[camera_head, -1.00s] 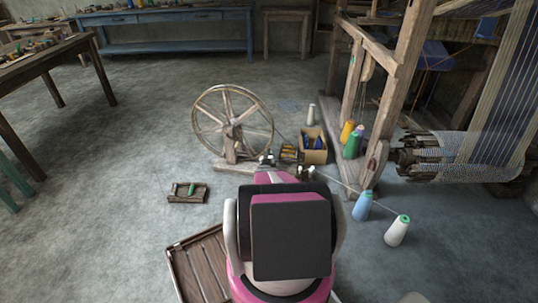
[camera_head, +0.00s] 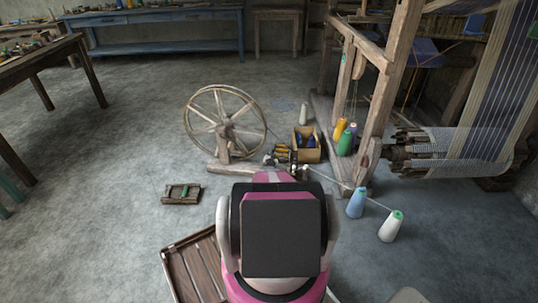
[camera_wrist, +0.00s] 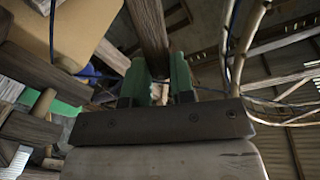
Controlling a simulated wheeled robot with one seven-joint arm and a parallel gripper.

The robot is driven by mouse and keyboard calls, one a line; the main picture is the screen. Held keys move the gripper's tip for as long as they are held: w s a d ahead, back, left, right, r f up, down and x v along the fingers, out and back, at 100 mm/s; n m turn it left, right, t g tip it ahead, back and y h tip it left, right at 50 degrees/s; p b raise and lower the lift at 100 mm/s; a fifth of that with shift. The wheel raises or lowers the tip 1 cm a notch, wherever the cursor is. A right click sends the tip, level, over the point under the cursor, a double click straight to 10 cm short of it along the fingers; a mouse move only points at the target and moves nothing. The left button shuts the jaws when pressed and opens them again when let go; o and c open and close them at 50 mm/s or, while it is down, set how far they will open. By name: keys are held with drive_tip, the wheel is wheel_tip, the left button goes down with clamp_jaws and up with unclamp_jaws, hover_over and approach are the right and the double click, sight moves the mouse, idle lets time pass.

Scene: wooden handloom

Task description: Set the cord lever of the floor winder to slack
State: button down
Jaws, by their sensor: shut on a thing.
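The floor winder, with its large spoked wooden wheel (camera_head: 225,122), stands on the floor left of the loom in the head view. My arm hides part of its low base and the cord lever there. In the wrist view my gripper (camera_wrist: 158,88) has its green-padded fingers closed on a dark wooden bar (camera_wrist: 150,30), which looks like the cord lever. The bar runs up and away from between the fingers. I cannot tell whether the lever stands at slack.
A small crate (camera_head: 307,155) and several thread cones stand between winder and loom (camera_head: 378,100). A blue cone (camera_head: 356,203) and a white cone (camera_head: 391,226) stand at right. A slatted wooden tray (camera_head: 194,262) and a small wooden block with a green piece (camera_head: 181,194) lie left.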

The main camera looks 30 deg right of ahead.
drive_tip(key=shift+s+d+f+m, duration=0.4)
drive_tip(key=shift+s+d+m, duration=0.15)
drive_tip(key=shift+m, duration=0.35)
drive_tip(key=c, duration=1)
unclamp_jaws()
drive_tip(key=shift+d, duration=0.1)
drive_tip(key=shift+o, duration=0.2)
